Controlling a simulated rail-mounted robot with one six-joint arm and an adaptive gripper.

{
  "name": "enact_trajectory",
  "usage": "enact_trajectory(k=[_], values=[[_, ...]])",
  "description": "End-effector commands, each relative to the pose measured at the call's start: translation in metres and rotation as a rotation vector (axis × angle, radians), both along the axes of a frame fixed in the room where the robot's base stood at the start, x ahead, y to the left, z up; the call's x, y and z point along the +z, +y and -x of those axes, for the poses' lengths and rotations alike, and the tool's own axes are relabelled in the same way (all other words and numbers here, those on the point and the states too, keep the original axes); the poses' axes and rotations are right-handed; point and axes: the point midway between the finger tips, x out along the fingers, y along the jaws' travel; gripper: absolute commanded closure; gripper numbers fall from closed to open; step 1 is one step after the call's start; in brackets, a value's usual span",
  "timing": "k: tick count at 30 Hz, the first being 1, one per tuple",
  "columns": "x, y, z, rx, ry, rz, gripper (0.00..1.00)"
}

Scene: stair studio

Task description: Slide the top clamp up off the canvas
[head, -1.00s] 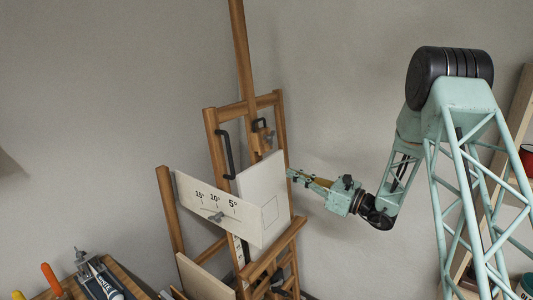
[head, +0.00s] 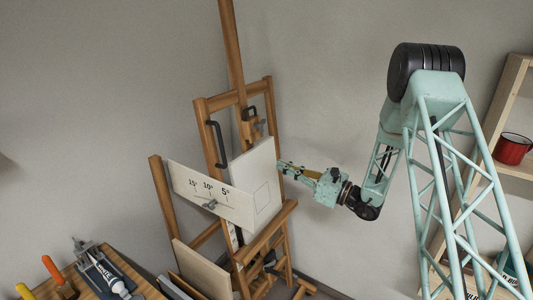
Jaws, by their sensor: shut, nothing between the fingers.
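The wooden easel (head: 200,130) stands in the middle of the head view. The pale canvas (head: 262,172) sits on it, with a faint square drawn on its face. The top clamp (head: 251,128) is a wooden block on the easel's mast, with a dark handle (head: 249,112) on it. It sits at the canvas's top edge; whether it touches cannot be told. My gripper (head: 280,166) is shut and empty. It is at the right side of the canvas, lower than the clamp and apart from it.
A white board with angle marks (head: 182,182) and a wing nut stands left of the canvas. A dark bar handle (head: 216,145) is on the easel's left post. A bench with tools (head: 140,284) is at lower left. Shelves with a red mug (head: 511,149) stand at right.

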Motion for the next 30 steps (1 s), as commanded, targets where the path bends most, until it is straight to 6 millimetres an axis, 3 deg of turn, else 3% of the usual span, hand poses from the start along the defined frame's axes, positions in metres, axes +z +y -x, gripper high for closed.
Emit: enact_trajectory(k=[11, 30], values=[[0.003, 0.019, -0.010, 0.002, -0.001, 0.001, 1.00], [0.012, 0.089, -0.051, 0.002, -0.002, 0.000, 1.00]])
